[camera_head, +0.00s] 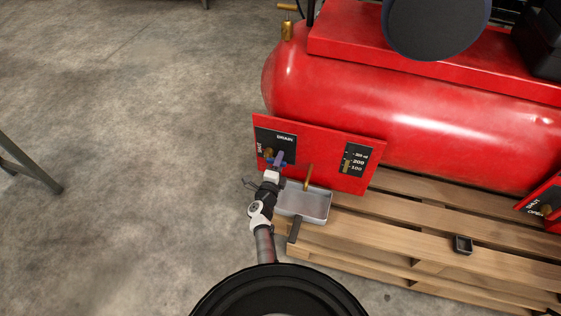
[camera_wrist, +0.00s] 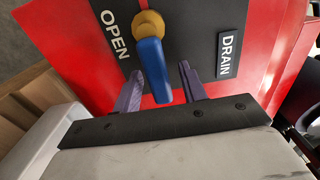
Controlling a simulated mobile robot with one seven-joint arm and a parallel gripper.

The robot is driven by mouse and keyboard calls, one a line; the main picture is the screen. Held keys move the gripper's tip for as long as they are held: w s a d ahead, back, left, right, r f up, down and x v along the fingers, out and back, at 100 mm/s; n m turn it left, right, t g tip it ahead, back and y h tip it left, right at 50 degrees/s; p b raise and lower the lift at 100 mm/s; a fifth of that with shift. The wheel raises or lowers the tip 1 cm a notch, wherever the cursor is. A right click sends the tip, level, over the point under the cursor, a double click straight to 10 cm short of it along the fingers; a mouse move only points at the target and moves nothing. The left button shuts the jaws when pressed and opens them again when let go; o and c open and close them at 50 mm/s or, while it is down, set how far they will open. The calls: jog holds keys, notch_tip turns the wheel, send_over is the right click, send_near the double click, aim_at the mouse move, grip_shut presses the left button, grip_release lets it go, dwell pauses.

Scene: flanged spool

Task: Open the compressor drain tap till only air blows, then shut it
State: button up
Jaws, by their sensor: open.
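The drain tap is a brass hub (camera_wrist: 150,24) with a blue lever (camera_wrist: 152,68) on a black plate (camera_wrist: 200,30) marked OPEN and DRAIN. In the wrist view the lever points down from the hub toward my gripper. My gripper (camera_head: 277,163) is at the tap in the head view and covers most of it. In the wrist view my gripper (camera_wrist: 161,72) is open, with a purple finger on each side of the lever and gaps showing. A brass pipe (camera_head: 308,178) stands over a grey metal tray (camera_head: 318,208). I see no clear stream.
The red compressor tank (camera_head: 430,120) lies on a wooden pallet (camera_head: 400,262). A scale plate (camera_head: 357,158) is right of the drain plate. Another SHUT/OPEN panel (camera_head: 535,203) is at far right. A small black dish (camera_head: 463,245) sits on the pallet.

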grip_shut()
jog(key=shift+r, duration=0.15)
jog(key=n+p, duration=0.1)
jog(key=r+n+p, duration=0.1)
jog(key=n+p, duration=0.1)
jog(key=shift+a+r, duration=0.1)
jog(key=shift+r, duration=0.2)
jog(key=n+p, duration=0.1)
jog(key=r+n+p, duration=0.1)
jog(key=shift+w+a+r+n+p, duration=0.1)
jog(key=shift+a+n+p, duration=0.15)
jog(key=shift+n+p, duration=0.15)
jog(key=n+p, duration=0.1)
jog(key=r+n+p, duration=0.1)
jog(key=n, duration=0.1)
jog(key=a+n+p, duration=0.1)
jog(key=shift+w+a+r+n, duration=0.1)
jog(key=shift+w+r+n, duration=0.1)
jog(key=shift+w+n, duration=0.1)
jog(key=shift+w+a+r+n+p, duration=0.15)
jog(key=shift+a+n+p, duration=0.25)
jog(key=shift+n, duration=0.5)
jog(key=shift+a+r+n+p, duration=0.1)
jog(key=shift+a+n+p, duration=0.15)
jog(key=shift+n+p, duration=0.45)
jog(key=shift+n, duration=0.4)
